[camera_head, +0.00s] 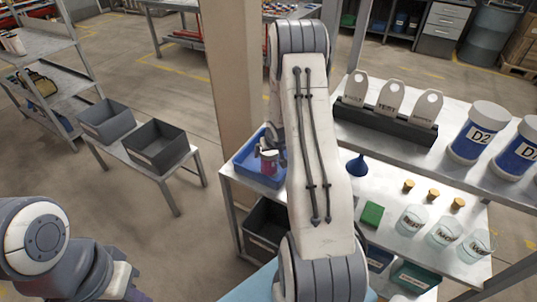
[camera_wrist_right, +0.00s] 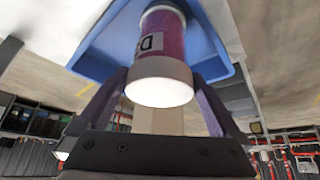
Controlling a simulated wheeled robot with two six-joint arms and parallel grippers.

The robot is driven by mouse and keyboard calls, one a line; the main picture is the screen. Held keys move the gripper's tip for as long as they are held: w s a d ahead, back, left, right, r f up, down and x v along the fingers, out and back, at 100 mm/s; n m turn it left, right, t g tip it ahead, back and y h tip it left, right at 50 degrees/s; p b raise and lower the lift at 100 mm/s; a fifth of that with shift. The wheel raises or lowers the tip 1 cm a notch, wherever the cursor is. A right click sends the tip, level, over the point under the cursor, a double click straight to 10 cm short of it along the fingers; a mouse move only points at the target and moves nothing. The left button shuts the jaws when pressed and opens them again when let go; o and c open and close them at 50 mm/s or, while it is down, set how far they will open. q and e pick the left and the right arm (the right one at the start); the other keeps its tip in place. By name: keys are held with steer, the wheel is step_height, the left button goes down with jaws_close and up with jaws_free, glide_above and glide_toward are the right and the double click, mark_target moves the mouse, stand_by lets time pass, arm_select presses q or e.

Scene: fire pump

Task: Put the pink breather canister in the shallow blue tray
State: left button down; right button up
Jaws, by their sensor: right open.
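The pink breather canister (camera_head: 268,163) stands at the shallow blue tray (camera_head: 246,171) on the left end of the workbench. In the right wrist view the canister (camera_wrist_right: 163,40) has a pale end towards the camera, and its body is in front of the tray floor (camera_wrist_right: 110,45). My right gripper (camera_wrist_right: 160,108) is open, with a finger on each side of the canister and a gap on both sides.
A blue funnel (camera_head: 357,166), a green block (camera_head: 372,214) and several clear jars (camera_head: 411,219) are on the bench right of my arm. White tags (camera_head: 390,97) and large D-labelled canisters (camera_head: 477,132) stand on the raised shelf. A beige pillar (camera_head: 232,70) rises close behind the tray.

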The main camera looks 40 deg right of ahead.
steer(key=p+v, duration=0.2)
steer(key=v, duration=0.7)
steer(key=s+a+r+n+g+y, duration=0.1)
steer(key=s+a+r+n, duration=0.15)
steer(key=a, duration=0.55)
steer(key=s+a+r+n, duration=0.1)
steer(key=a+r, duration=0.3)
steer(key=a, duration=0.4)
steer(key=s+a+r+n+g+y, duration=0.1)
steer(key=a+r+n, duration=0.15)
steer(key=a, duration=0.65)
steer(key=s+a+r+n+g, duration=0.1)
steer(key=s+a+n, duration=0.1)
steer(key=s+a, duration=0.2)
steer(key=s+a+r+n+g+y, duration=0.1)
steer(key=s+a, duration=0.3)
steer(key=s, duration=0.6)
steer(key=s+a+r+n+g, duration=0.1)
steer(key=s+a+r+n, duration=0.1)
steer(key=s, duration=0.5)
steer(key=a+r, duration=0.1)
steer(key=a, duration=0.1)
steer(key=shift+s+a+r+n+g+b, duration=0.2)
steer(key=shift+s+a+n+g+b, duration=0.05)
steer(key=shift+a+n+g+b, duration=0.1)
